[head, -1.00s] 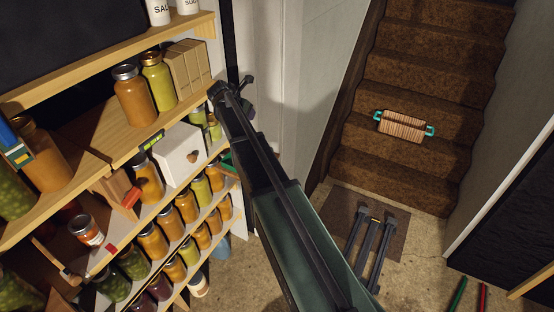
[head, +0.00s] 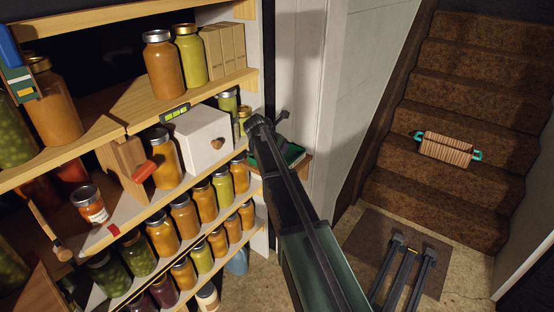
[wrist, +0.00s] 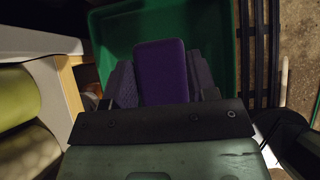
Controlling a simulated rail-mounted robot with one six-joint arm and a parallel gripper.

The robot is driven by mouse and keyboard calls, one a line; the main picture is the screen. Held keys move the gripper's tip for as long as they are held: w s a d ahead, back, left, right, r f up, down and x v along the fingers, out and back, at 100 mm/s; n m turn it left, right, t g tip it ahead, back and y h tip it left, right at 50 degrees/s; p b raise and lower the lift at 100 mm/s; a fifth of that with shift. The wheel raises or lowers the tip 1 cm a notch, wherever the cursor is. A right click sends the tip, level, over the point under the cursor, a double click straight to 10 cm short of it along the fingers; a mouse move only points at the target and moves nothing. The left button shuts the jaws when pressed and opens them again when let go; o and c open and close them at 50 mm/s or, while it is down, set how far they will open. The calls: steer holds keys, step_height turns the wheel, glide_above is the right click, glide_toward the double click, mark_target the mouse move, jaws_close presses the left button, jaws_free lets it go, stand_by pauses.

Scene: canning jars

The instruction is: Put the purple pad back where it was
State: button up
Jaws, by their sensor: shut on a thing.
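The purple pad (wrist: 162,62) is upright in the wrist view, between the two grey fingers of my gripper (wrist: 163,84), which is shut on it. A green tray (wrist: 221,24) with raised walls lies beyond the pad and fills the upper middle of that view. I cannot tell whether the pad touches the tray. In the head view the green tray (head: 294,154) shows beside the shelf's right end, partly covered by my arm. The fingers and the pad are hidden behind my arm there.
Shelves (head: 130,232) full of jars stand on the left. A white drawer box (head: 203,138) and a green jar (head: 228,106) are close to my arm. A white wall (head: 300,70) stands behind the tray. Stairs (head: 400,190) rise at the right, with a basket (head: 446,149) on them.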

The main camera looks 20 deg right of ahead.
step_height(320, 180, down, 3)
steer(key=shift+r+b, duration=0.2)
steer(key=shift+b, duration=0.2)
steer(key=shift+r+p, duration=0.3)
steer(key=shift+r, duration=0.05)
steer(key=shift+f, duration=0.25)
steer(key=o, duration=0.8)
steer(key=shift+r, duration=0.1)
steer(key=p+v, duration=1)
steer(key=v, duration=0.2)
steer(key=s+a+f+m+g+y, duration=0.1)
steer(key=s+a+m+y, duration=0.1)
steer(key=s+a+m, duration=0.3)
steer(key=s+a+f+m+g+y, duration=0.1)
steer(key=s+a+m, duration=0.4)
steer(key=s+m, duration=0.5)
steer(key=s+a+f+m+g+y, duration=0.1)
steer(key=s+a+m+y, duration=0.3)
steer(key=s, duration=1.1)
steer(key=shift+a+f+m+g+b, duration=0.2)
steer(key=shift+a+m, duration=0.3)
steer(key=shift+m, duration=0.65)
steer(key=shift+a+f+m+g+b, duration=0.2)
steer(key=shift+a+m, duration=0.3)
steer(key=shift+m, duration=0.65)
